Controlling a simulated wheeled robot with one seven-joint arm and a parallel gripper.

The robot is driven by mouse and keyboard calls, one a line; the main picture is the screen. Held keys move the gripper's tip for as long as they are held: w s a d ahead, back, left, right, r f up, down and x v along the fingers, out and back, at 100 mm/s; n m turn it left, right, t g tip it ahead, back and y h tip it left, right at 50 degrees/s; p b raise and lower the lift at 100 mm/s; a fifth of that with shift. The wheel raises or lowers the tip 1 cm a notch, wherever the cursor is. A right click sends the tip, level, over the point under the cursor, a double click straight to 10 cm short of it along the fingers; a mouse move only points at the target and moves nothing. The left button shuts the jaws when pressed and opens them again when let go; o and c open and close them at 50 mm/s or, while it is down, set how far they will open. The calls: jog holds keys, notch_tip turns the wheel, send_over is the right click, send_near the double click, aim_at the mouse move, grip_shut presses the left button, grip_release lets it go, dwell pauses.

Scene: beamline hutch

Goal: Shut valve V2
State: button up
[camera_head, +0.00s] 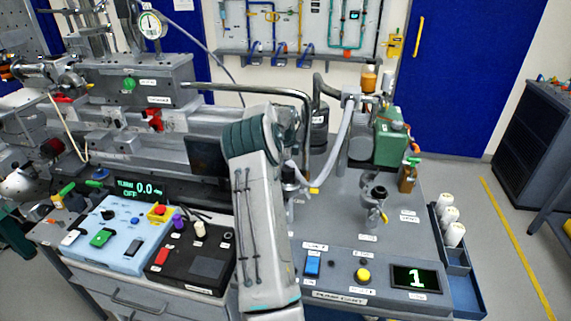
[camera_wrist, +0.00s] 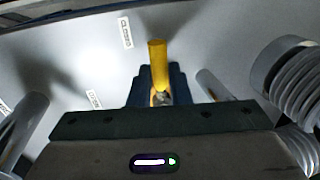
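A yellow valve handle (camera_wrist: 157,52) stands between the fingers of my gripper (camera_wrist: 160,88) in the wrist view. The dark fingers sit close against both sides of it and appear shut on it. The handle points toward the top of that picture, its tip right of a "CLOSED" label (camera_wrist: 126,33). A second label (camera_wrist: 94,100), partly covered, lies lower left. In the head view only a yellow handle end (camera_head: 314,190) shows beside my forearm, which hides my gripper and most of the valve. I cannot read a V2 tag.
Ribbed metal bellows (camera_wrist: 293,80) stand close right of my gripper. A valve with a yellow handle (camera_head: 384,215) stands farther right on the grey cart (camera_head: 340,225). A hose (camera_head: 336,140) and green pump (camera_head: 390,140) stand behind. The cart's front panel has a display (camera_head: 416,279).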

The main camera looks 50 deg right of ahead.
jog(key=o, duration=0.4)
jog(key=shift+d, duration=0.1)
jog(key=shift+r, duration=0.1)
jog(key=b+v, duration=0.1)
jog(key=v, duration=1.2)
jog(key=shift+r+b, duration=0.3)
jog(key=shift+r, duration=0.05)
